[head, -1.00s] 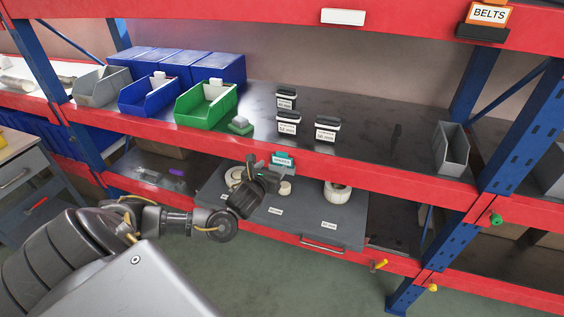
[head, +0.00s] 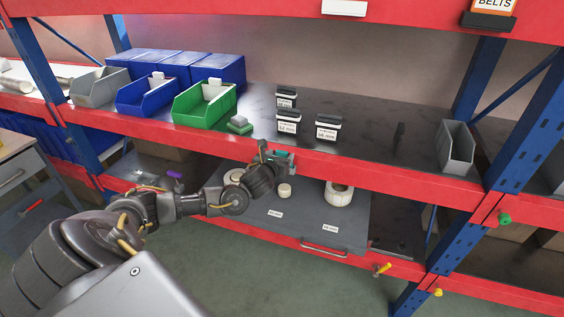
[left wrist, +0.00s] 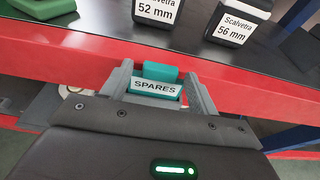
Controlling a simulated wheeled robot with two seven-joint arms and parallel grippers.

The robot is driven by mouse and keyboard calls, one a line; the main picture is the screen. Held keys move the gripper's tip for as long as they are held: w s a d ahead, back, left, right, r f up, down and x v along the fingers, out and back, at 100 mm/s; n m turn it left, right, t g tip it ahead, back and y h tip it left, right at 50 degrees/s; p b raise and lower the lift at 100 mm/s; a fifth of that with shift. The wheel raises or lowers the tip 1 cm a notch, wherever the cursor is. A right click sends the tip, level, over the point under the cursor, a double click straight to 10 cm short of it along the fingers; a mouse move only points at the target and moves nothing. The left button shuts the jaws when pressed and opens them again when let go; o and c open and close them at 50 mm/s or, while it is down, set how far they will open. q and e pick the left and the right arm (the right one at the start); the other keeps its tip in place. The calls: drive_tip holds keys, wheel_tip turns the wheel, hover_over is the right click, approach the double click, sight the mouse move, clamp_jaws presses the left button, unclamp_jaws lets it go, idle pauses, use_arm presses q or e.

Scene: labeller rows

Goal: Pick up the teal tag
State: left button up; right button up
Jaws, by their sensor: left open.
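The teal tag (left wrist: 155,88) carries a white label reading SPARES and sits at the red front edge of the shelf. In the left wrist view it lies between the two open fingers of my left gripper (left wrist: 158,92), one finger on each side. I cannot tell whether the fingers touch it. In the head view the teal tag (head: 284,155) is partly hidden behind my left gripper (head: 276,150), which is at the red shelf beam. My right gripper is not in view.
Black boxes with size labels (head: 288,128) stand on the shelf just behind the tag. Below, a grey drawer board (head: 300,226) holds white rolls (head: 338,194). A grey bin (head: 456,147) stands at right.

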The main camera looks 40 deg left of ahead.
use_arm(q)
drive_tip(key=c, duration=1)
drive_tip(key=shift+o, duration=0.2)
wheel_tip(320, 180, up, 5)
drive_tip(key=p, duration=0.3)
drive_tip(key=shift+f+p, duration=0.2)
drive_tip(key=shift+p, duration=0.15)
drive_tip(key=shift+s, duration=0.1)
drive_tip(key=f+p+v, duration=0.1)
drive_tip(key=v, duration=0.6)
drive_tip(key=shift+s+d+f, duration=0.25)
drive_tip(key=shift+s+f, duration=0.15)
drive_tip(key=shift+s, duration=0.1)
